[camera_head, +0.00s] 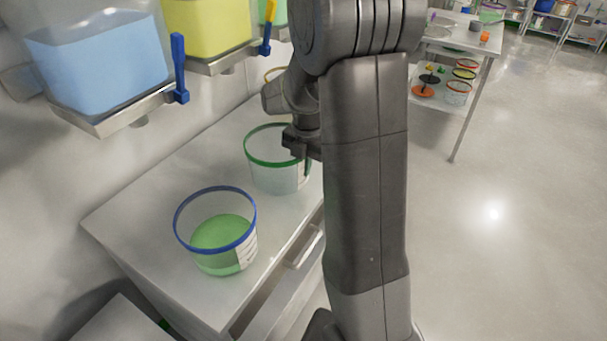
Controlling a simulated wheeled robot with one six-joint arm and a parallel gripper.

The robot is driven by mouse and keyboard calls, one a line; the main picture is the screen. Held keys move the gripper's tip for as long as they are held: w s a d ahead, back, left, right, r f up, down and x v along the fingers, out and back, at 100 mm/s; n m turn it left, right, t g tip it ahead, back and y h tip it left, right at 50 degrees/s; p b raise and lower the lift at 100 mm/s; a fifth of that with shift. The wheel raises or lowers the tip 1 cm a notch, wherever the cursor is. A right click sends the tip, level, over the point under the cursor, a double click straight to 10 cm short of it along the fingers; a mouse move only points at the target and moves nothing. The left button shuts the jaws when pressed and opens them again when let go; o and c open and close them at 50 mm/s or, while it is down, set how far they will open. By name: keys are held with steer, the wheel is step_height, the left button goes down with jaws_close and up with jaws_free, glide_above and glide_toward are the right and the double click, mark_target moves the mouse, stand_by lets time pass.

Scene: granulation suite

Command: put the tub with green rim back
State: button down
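The tub with green rim (272,174) stands on the light grey cabinet top, behind and to the right of a blue-rimmed tub. It is clear, looks empty, and has a white label on its right side. My gripper (303,160) is at the right side of the green rim, with a dark finger reaching down by the wall. My arm hides part of the gripper, so I cannot tell whether it is closed on the rim or touching it.
The tub with blue rim (216,234) holds green material on the cabinet top (150,215). Wall hoppers with blue (100,68) and yellow (207,27) contents overhang the cabinet. A table with a lower shelf (426,92) stands at the back right. Open floor (520,200) lies right.

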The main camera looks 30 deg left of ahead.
mark_target(304, 185)
steer(key=shift+f, duration=1.6)
steer(key=c, duration=1.7)
jaws_free()
steer(key=r, duration=1.2)
steer(key=shift+d+r, duration=0.15)
steer(key=shift+d, duration=0.15)
